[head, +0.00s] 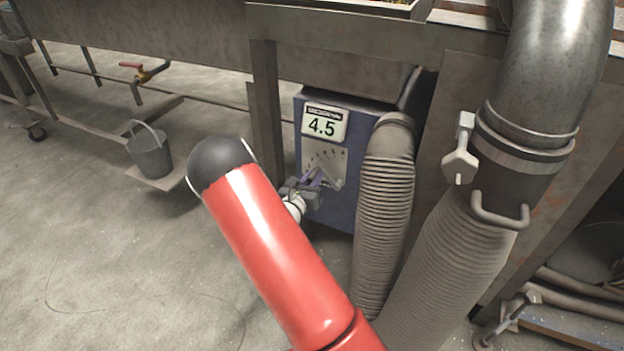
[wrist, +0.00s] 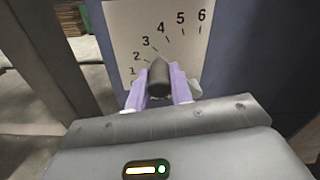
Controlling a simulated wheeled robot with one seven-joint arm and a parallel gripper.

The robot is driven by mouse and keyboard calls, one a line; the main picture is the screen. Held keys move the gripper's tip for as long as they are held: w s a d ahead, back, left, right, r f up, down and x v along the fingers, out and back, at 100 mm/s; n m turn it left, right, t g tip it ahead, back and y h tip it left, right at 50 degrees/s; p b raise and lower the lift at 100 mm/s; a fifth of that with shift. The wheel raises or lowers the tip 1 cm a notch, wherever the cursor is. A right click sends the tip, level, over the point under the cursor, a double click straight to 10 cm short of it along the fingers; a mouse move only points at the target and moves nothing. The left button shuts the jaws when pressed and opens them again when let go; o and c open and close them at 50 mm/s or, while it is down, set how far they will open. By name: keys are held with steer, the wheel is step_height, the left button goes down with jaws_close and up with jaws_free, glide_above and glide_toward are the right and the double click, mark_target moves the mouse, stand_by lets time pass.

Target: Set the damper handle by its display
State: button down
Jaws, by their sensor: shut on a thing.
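The display (head: 323,125) on the blue box reads 4.5. Below it is a pale scale plate (head: 327,160). In the wrist view the scale plate (wrist: 120,25) carries the numbers 1 to 6 in an arc. The dark grey damper handle (wrist: 159,78) stands in front of it, its tip near the 3 mark; the exact setting is hard to tell from this angle. My gripper (head: 314,178) is at the scale plate. In the wrist view my gripper (wrist: 160,86) has its purple fingers shut on the handle, one on each side.
A ribbed hose (head: 385,200) runs down right beside the box (head: 342,212). A larger metal duct (head: 540,80) stands further right. A table leg (head: 267,115) is close on the left. A bucket (head: 150,152) stands far left, with open floor before it.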

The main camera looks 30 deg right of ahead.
steer(key=shift+s+d+r+m, duration=0.15)
steer(key=shift+m, duration=0.15)
steer(key=c, duration=1.2)
jaws_free()
steer(key=shift+c, duration=0.2)
steer(key=v, duration=0.8)
stand_by(0.8)
